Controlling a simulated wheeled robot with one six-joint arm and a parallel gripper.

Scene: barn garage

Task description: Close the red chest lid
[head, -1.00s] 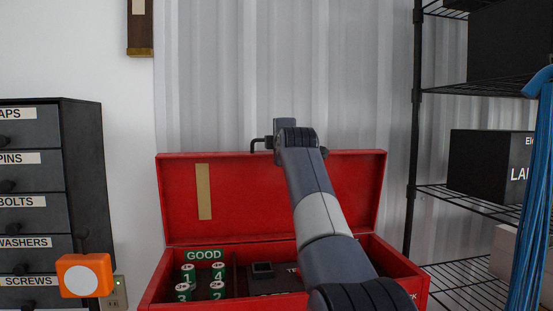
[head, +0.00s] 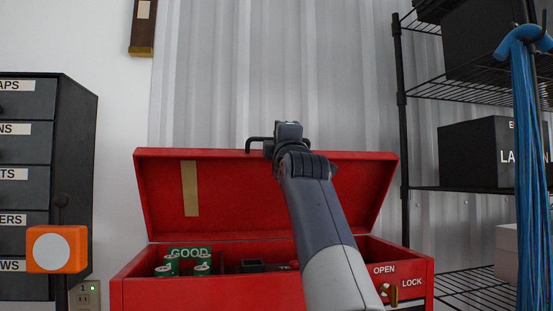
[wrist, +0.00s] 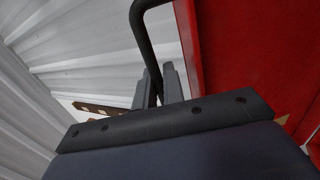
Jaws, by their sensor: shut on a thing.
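The red chest (head: 205,293) stands open in front of me, its red lid (head: 240,200) raised and facing me. A tan strip runs down the inside of the lid. A black bar handle (head: 258,141) is at the lid's top edge. My gripper (head: 287,130) is at that edge, right of its middle, and my arm crosses in front of the lid. In the wrist view, my gripper's fingers (wrist: 160,88) are shut on the handle (wrist: 146,38), beside the red lid (wrist: 245,55). My arm hides part of the chest's inside.
Green numbered cylinders (head: 202,266) lie in the chest's left part. A brass latch (head: 390,293) is on its front right, by OPEN and LOCK labels. A drawer cabinet (head: 75,160) and an orange box (head: 57,249) are left; a wire shelf (head: 440,190) with blue cords (head: 530,170) is right.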

